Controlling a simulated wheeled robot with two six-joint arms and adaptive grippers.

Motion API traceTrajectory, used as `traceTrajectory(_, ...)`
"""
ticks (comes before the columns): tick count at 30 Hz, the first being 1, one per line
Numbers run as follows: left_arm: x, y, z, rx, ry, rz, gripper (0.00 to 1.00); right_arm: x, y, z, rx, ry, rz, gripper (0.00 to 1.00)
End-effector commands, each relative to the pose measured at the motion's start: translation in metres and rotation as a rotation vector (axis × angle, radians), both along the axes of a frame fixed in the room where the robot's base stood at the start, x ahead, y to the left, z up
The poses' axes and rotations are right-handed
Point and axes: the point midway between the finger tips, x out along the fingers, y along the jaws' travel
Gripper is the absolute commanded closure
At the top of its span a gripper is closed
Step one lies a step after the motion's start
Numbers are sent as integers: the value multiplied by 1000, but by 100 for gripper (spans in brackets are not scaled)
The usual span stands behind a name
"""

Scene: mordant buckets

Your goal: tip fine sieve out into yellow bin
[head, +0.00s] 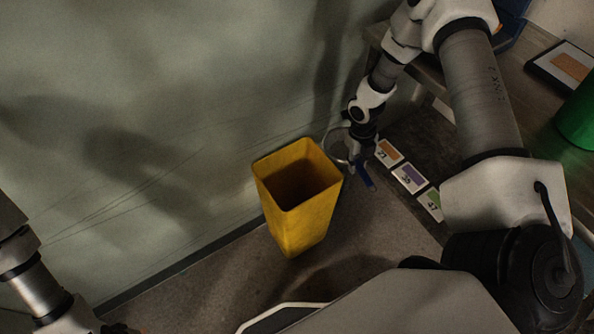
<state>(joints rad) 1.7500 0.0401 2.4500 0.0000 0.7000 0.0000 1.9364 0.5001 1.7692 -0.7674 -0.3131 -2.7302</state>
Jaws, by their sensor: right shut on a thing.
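The yellow bin (297,214) stands upright on the floor near the wall, in the middle of the head view. Its open top faces up and its inside is dark. My right gripper (359,166) is shut on the sieve, just right of the bin. I cannot tell whether the sieve holds anything. My left arm comes in at the lower left, and its gripper is not clearly visible.
Swatch cards (409,178) with orange, purple and green patches lie along a dark surface right of the bin. A green bucket (578,118) and a framed orange card (570,66) are on the bench at the right. The wall (150,110) is close behind the bin.

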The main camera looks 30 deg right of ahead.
Motion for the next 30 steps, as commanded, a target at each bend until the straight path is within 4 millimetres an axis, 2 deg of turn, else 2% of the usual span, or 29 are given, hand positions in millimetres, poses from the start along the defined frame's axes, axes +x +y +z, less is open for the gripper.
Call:
traceTrajectory(8, 0, 0, 1, 0, 0, 0, 52, 0, 0, 1, 0, 0, 0, 100)
traceTrajectory(10, 0, 0, 5, 0, 0, 0, 52, 0, 0, 6, 0, -1, 0, 100)
traceTrajectory(18, 0, 0, 46, 0, 0, 0, 52, 0, 0, 55, 0, -1, 1, 100)
traceTrajectory(20, 0, 0, 51, 0, 0, 0, 52, 0, 0, 62, 0, -1, 1, 100)
traceTrajectory(30, 0, 0, 48, 0, 0, 0, 52, 0, 0, 60, 0, -1, -2, 100)
